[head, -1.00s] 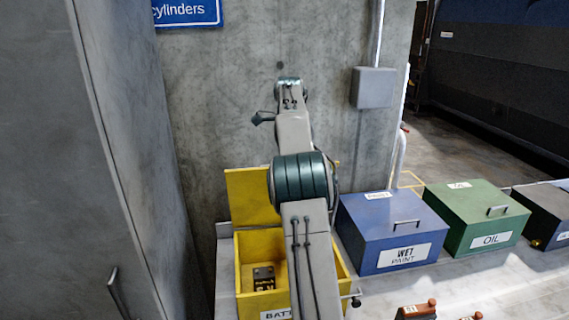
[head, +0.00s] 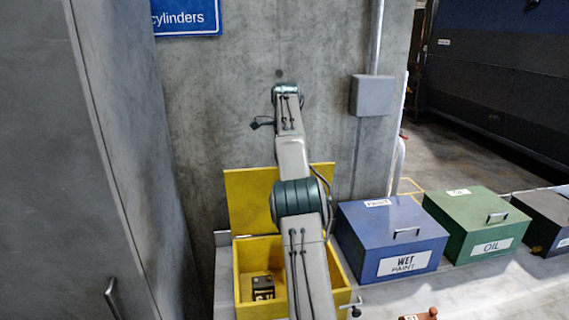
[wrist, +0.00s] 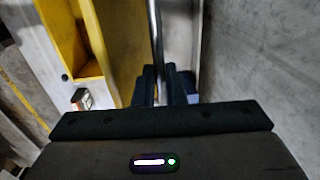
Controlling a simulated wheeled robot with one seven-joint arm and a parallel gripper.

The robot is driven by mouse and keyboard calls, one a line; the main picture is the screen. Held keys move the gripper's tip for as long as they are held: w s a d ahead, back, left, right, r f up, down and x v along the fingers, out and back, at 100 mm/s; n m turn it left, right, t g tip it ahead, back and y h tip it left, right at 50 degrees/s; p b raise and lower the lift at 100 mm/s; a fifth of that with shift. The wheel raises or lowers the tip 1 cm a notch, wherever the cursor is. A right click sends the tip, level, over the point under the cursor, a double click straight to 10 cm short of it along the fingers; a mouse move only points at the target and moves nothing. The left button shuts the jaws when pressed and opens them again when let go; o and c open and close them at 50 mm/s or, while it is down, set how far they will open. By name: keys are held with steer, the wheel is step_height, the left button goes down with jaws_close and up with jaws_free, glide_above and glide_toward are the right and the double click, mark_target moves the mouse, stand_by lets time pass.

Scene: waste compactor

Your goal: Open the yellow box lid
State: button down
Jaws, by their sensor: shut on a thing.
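The yellow box (head: 338,272) stands open on the bench, with a dark battery-like block (head: 263,286) inside. Its yellow lid (head: 248,200) stands raised, nearly upright, at the back of the box near the concrete wall. My arm crosses in front of box and lid and hides part of both. In the head view my gripper is hidden behind the lid and arm. In the wrist view my gripper (wrist: 164,88) is shut on the lid's metal handle bar (wrist: 156,35), on the wall side of the yellow lid (wrist: 122,40). The box (wrist: 66,40) shows at the left there.
A blue wet paint box (head: 370,245) and a green oil box (head: 458,225) stand to the right, both closed, with a dark box (head: 545,215) beyond. A grey cabinet (head: 80,160) stands close on the left. The concrete wall (head: 230,110) is close behind the lid.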

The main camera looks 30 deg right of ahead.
steer(key=shift+f, duration=0.6)
steer(key=c, duration=1.5)
jaws_free()
steer(key=shift+w+f, duration=0.1)
steer(key=shift+w, duration=0.1)
steer(key=shift+r, duration=0.25)
